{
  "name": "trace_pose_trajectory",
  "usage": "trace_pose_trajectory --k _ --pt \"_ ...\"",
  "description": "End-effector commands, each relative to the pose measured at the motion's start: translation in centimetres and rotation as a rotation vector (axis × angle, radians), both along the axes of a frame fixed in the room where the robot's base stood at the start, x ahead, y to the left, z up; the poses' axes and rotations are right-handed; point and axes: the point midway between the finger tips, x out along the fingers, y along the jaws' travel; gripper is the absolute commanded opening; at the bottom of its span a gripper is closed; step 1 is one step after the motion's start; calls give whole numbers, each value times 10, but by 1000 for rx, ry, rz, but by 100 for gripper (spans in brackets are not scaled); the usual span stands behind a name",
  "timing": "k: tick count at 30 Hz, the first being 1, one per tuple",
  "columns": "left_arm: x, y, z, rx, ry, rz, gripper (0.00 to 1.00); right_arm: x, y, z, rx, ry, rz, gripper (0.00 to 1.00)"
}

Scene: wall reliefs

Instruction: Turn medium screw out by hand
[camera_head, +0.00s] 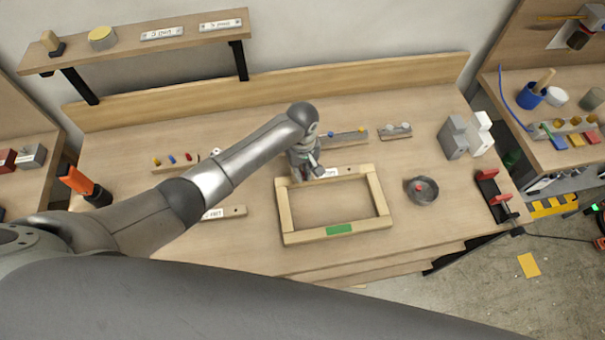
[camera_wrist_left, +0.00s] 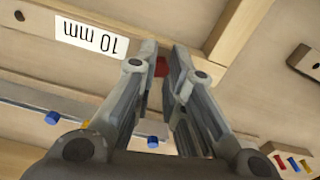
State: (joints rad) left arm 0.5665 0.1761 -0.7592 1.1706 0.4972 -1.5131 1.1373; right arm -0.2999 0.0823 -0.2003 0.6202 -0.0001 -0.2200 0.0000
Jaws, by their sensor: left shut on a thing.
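The wooden frame (camera_head: 385,213) lies on the workbench with a green patch on its front bar. A "10 mm" label (camera_wrist_left: 90,38) is beside the fingers on a bar. My right gripper is not in view.
Behind the frame stand a strip with blue and yellow heads (camera_head: 345,136) and a smaller block (camera_head: 397,131). A dark round bowl (camera_head: 421,191) with a red piece is right of the frame. A red-and-black clamp (camera_head: 494,195) is at the bench's right edge. Bench between frame and bowl is clear.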

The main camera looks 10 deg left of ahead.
Motion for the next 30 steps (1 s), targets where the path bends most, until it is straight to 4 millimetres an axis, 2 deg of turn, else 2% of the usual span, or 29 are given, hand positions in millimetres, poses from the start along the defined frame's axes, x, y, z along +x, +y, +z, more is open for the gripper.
trace_pose_trajectory --k 11,21,29,30 --pt "0 -1 0 -2 0 52 0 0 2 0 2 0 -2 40" --pt "0 -1 0 -3 0 451 0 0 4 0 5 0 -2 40" --pt "0 -1 1 -2 -1 486 0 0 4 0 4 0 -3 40" --pt "0 -1 1 -2 -1 485 13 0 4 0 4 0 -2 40"
